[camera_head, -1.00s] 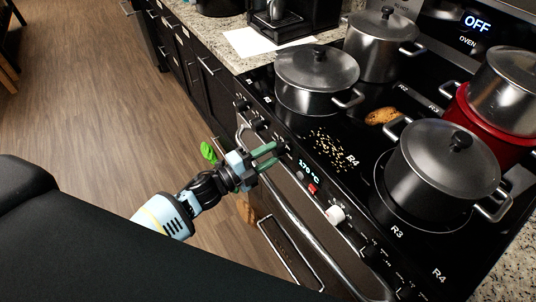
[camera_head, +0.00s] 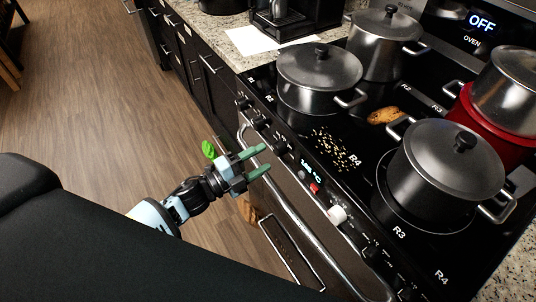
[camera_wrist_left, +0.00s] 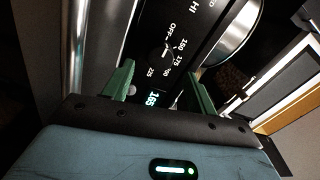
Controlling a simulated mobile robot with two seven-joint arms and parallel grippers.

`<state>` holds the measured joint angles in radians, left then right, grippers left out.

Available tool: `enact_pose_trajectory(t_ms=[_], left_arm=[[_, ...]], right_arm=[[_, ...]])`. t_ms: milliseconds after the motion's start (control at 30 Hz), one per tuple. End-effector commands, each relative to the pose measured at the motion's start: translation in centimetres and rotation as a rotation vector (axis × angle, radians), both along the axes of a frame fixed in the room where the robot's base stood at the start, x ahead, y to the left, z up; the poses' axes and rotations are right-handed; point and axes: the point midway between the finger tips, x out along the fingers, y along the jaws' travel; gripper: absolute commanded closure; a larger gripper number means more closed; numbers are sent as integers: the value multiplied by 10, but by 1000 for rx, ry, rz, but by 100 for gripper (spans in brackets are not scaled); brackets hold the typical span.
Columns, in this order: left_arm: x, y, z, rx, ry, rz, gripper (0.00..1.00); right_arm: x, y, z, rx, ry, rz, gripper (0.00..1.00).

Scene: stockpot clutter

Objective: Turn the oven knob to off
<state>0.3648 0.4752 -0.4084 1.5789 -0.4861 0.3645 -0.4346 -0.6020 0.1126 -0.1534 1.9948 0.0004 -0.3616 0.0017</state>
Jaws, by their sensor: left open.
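The oven knob (camera_head: 280,147) is a dark knob on the stove's front panel, beside a small lit display (camera_head: 311,172). The wrist view's display (camera_wrist_left: 153,98) seems to read 165. My left gripper (camera_head: 265,158) is open and empty, its green fingers pointing at the panel just short of the knob. My right gripper is not in view.
A long oven handle (camera_head: 300,228) runs below the panel. A red switch (camera_head: 314,188) and a white knob (camera_head: 337,215) sit farther along. Lidded pots, including one at the front right (camera_head: 440,185), stand on the cooktop. Open floor lies left.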

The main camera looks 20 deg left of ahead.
Motion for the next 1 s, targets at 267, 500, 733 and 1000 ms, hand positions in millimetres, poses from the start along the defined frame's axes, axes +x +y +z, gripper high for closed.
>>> enact_pose_trajectory(t_ms=[267,500,733,1000], left_arm=[[-30,23,-4,1,2,0,43],[-34,26,-3,1,0,-1,43],[-34,26,-3,0,0,0,43],[-39,25,-7,-28,34,18,43]], right_arm=[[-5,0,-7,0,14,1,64],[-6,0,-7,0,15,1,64],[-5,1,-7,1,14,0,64],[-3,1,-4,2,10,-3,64]])
